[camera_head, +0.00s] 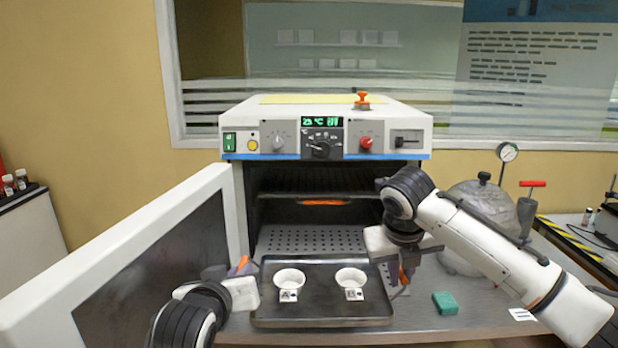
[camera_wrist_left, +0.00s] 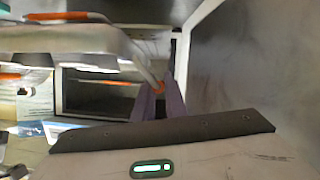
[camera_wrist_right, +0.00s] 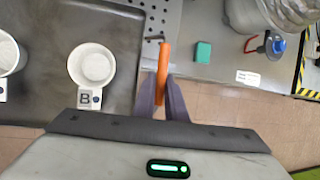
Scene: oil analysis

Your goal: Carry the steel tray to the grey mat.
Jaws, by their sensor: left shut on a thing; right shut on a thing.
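The dark steel tray (camera_head: 321,310) is level in front of the open oven and carries two white cups (camera_head: 289,280) (camera_head: 351,278), each with a small label tag. My left gripper (camera_head: 243,270) is at the tray's left side, shut on an orange handle (camera_wrist_left: 158,87). My right gripper (camera_head: 403,272) is at the tray's right side, shut on the other orange handle (camera_wrist_right: 164,66). The right wrist view also shows the tray (camera_wrist_right: 70,32) and a cup labelled B (camera_wrist_right: 92,65). I cannot make out a grey mat in these views.
The oven (camera_head: 327,140) stands open behind the tray, its door (camera_head: 120,270) swung out to the left. On the right are a green block (camera_head: 445,303), a round metal vessel (camera_head: 478,215) with a gauge (camera_head: 508,152), and a black-yellow striped edge (camera_head: 575,240).

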